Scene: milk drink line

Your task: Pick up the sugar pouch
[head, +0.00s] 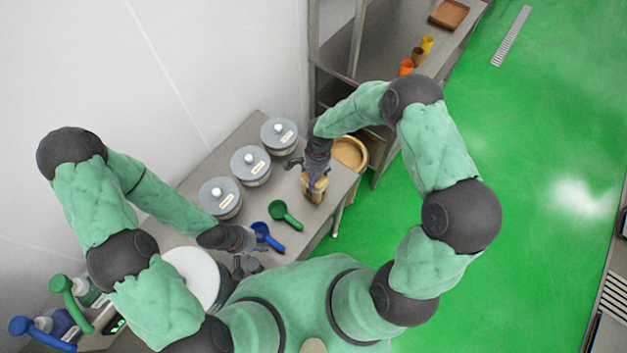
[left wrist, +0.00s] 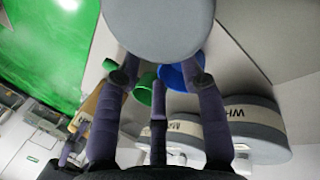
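A tan, upright packet (head: 315,192), which looks like the sugar pouch, stands near the right end of the steel table. No lettering on it is readable. My right gripper (head: 309,176) is right over its top with fingers spread, one jutting out to the left; it looks open, though contact cannot be made out. The packet also shows at the left in the left wrist view (left wrist: 88,108). My left gripper (head: 246,262) is over the table's near end, beside a blue scoop (head: 266,237). Its fingers are spread apart and empty in the left wrist view (left wrist: 160,92).
Several grey-lidded canisters (head: 250,163) line the table's wall side. A green scoop (head: 285,214) lies between the blue scoop and the packet. A white round container (head: 190,273) is by my left arm. A tan round bin (head: 349,152) stands off the table's right end. Green floor is clear at right.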

